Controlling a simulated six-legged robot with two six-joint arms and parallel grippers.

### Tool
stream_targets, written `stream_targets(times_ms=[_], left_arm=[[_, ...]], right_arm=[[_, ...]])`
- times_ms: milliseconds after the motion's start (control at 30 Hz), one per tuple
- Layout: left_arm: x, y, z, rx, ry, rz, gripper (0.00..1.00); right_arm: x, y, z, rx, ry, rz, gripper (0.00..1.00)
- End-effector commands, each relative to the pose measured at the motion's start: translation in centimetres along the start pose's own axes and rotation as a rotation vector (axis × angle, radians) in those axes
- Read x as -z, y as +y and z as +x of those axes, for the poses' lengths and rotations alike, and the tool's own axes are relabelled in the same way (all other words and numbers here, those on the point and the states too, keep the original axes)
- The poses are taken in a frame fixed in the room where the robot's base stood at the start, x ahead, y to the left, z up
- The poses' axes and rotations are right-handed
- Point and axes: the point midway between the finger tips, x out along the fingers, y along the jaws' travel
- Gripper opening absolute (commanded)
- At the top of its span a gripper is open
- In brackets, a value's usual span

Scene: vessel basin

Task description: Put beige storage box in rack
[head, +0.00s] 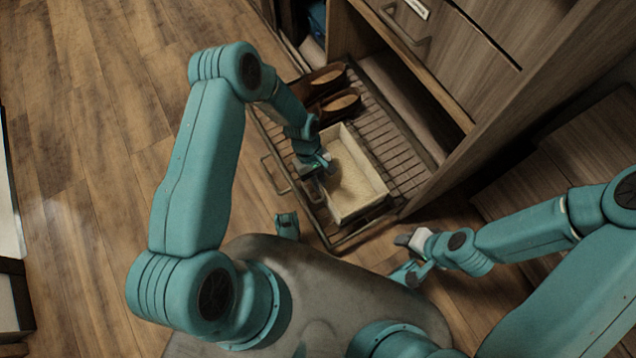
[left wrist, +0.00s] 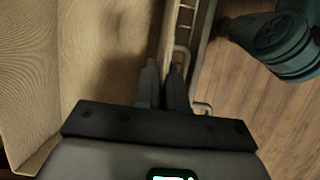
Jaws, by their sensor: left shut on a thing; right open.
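The beige storage box (head: 355,177) is an open, empty-looking rectangular box on the pulled-out wire rack (head: 398,150), at the rack's near end. My left gripper (head: 322,170) is at the box's left wall and shut on that wall. In the left wrist view the two fingers (left wrist: 163,88) close around the box's edge, with the beige inside of the box (left wrist: 95,55) to their left. My right gripper (head: 405,240) is open and empty, to the right of the rack's near corner and apart from the box.
Brown shoes (head: 335,102) stand on the rack behind the box. A wooden cabinet with drawers (head: 455,55) rises to the right above the rack. A wire handle (head: 273,175) juts out on the rack's left side. The wooden floor (head: 100,130) at left is clear.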

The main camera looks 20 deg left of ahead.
Motion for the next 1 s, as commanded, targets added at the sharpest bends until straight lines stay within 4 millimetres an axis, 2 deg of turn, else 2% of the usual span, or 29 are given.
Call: stream_targets(times_ms=[33,67,400,500,833,933,1000], left_arm=[[0.4,0.0,1.2,0.001,-0.001,0.000,0.00],[0.6,0.0,1.4,0.000,0.000,0.000,0.00],[0.7,0.0,1.6,-0.001,0.001,0.000,0.00],[0.6,0.0,1.5,0.000,0.000,0.000,0.35],[0.5,0.0,1.2,0.000,0.000,-0.001,0.35],[0.5,0.0,-0.1,-0.002,0.002,-0.001,0.35],[0.5,0.0,-1.6,-0.003,0.002,-0.002,0.35]], right_arm=[[0.3,0.2,0.8,0.000,0.010,-0.002,0.43],[0.4,0.3,0.8,0.001,0.014,-0.003,0.43],[0.6,0.3,0.9,0.001,0.020,-0.005,0.43],[0.6,0.2,0.8,0.001,0.022,-0.005,0.43],[0.5,0.1,0.5,0.001,0.017,-0.005,0.43],[0.2,0.0,0.0,0.000,0.007,-0.002,0.43],[-0.2,-0.2,-0.7,0.000,-0.006,0.000,0.43]])
